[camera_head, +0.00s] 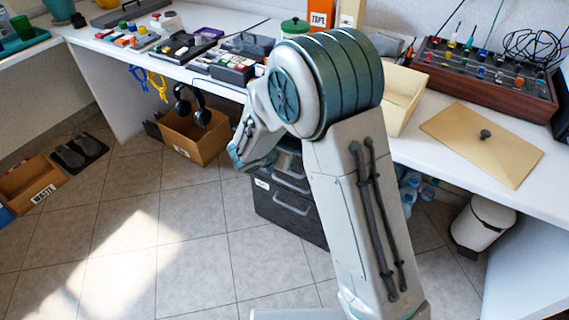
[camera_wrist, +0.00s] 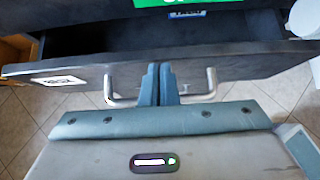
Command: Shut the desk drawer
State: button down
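The desk drawer is open in the wrist view, its dark front (camera_wrist: 245,68) standing out from the cabinet and its dark inside (camera_wrist: 85,40) showing behind. A white label is on the left of the front. A silver bar handle (camera_wrist: 212,84) is fixed to the front. My gripper (camera_wrist: 158,70) has its two teal fingers together, upright at the middle of the handle. I cannot tell if they touch it. In the head view the dark drawer cabinet (camera_head: 290,207) stands under the desk, and my arm hides part of it and most of my gripper.
A cardboard box (camera_head: 195,140) with headphones stands left of the cabinet. A white bin (camera_head: 483,222) stands at the right. The tiled floor (camera_head: 190,235) in front is clear.

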jog(key=shift+w+d, duration=0.45)
jog(key=shift+w, duration=0.25)
